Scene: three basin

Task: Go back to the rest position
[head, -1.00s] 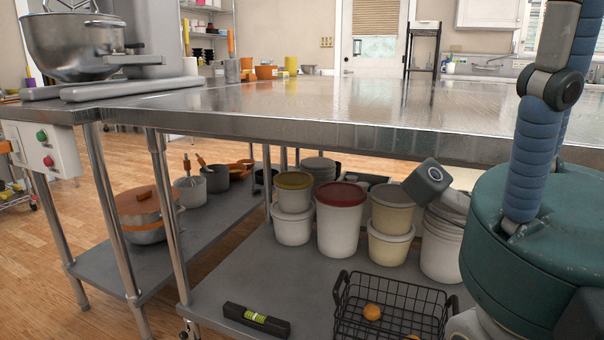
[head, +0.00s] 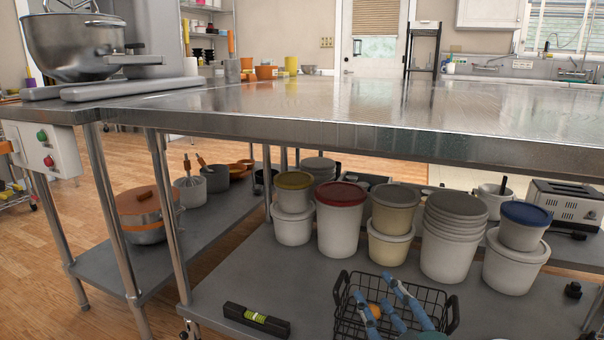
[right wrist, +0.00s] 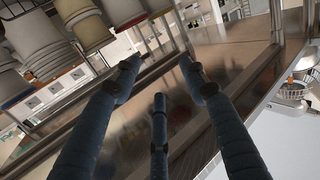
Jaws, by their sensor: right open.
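My right gripper (head: 379,292) shows at the bottom of the head view, its blue fingers in front of the black wire basket (head: 447,318). In the right wrist view its fingers (right wrist: 160,76) are spread apart, with nothing between them. Whether the fingers touch the basket cannot be told. An orange fruit (head: 374,310) shows in the basket, partly hidden by the fingers. My left gripper is not in view.
A steel table (head: 300,110) spans the view above a grey lower shelf (head: 290,270). Lidded tubs (head: 341,225) stand along the shelf behind the basket. A spirit level (head: 257,319) lies left of the basket. A toaster (head: 562,203) stands at the right.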

